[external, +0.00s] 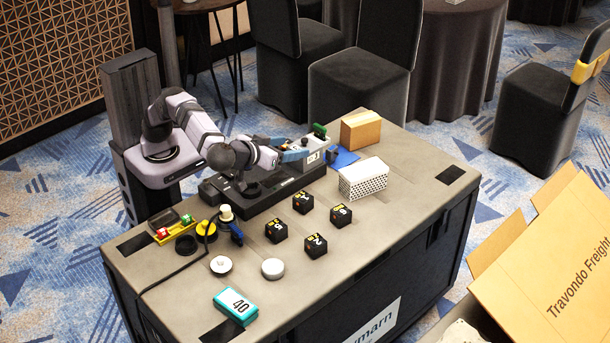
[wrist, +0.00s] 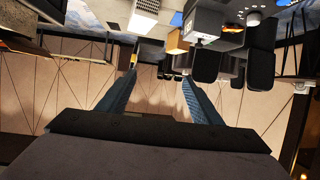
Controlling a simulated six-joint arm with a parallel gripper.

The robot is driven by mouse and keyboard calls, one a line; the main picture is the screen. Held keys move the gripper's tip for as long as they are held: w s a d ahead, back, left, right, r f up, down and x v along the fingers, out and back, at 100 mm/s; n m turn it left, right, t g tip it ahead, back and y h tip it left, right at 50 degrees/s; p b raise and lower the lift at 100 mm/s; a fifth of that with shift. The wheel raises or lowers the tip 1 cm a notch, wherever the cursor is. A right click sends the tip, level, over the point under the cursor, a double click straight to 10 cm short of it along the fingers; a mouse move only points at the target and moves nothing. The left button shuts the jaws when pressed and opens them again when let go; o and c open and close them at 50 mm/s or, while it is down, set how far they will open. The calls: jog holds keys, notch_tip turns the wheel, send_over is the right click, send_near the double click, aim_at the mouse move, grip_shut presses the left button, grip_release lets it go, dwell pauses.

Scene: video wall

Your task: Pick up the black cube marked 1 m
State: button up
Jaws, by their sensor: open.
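The marks are too small to tell surely which reads 1 m. My gripper (external: 303,148) is behind the cubes, near the table's back edge, apart from them. In the wrist view its two blue-grey fingers (wrist: 157,80) are spread with nothing between them. I cannot make out the cubes in that view.
A white perforated box (external: 362,180) and a cardboard box (external: 360,130) stand at the right. The table's front right is clear.

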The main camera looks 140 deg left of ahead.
send_near(300, 199)
jog(key=x, duration=0.4)
jog(key=shift+a+f, duration=0.3)
jog(key=shift+a, duration=0.05)
jog(key=shift+p+x, duration=0.7)
jog(key=shift+x, duration=2.95)
jog(key=shift+r, duration=0.15)
jog(key=c, duration=1.2)
